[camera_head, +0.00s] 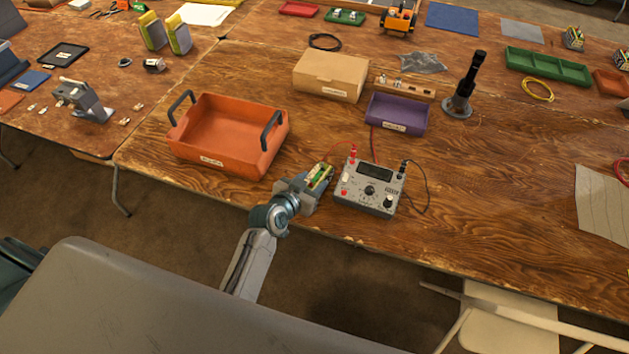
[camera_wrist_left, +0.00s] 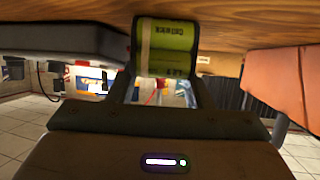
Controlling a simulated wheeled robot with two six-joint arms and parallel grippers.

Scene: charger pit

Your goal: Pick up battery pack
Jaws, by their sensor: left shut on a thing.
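The battery pack (camera_head: 320,176) is small, green and yellowish, near the front edge of the wooden table, between the orange tray and the grey meter. My left gripper (camera_head: 312,186) is shut on it. In the left wrist view the green battery pack (camera_wrist_left: 167,47) shows between the two fingers of my left gripper (camera_wrist_left: 165,88), close to the wooden surface. I cannot tell whether the pack touches the table. My right gripper is not in view.
A grey meter (camera_head: 370,187) with red and black leads stands just right of the pack. An orange tray (camera_head: 205,157) with dark handles stands to the left. A cardboard box (camera_head: 330,75) and purple bin (camera_head: 397,113) stand behind.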

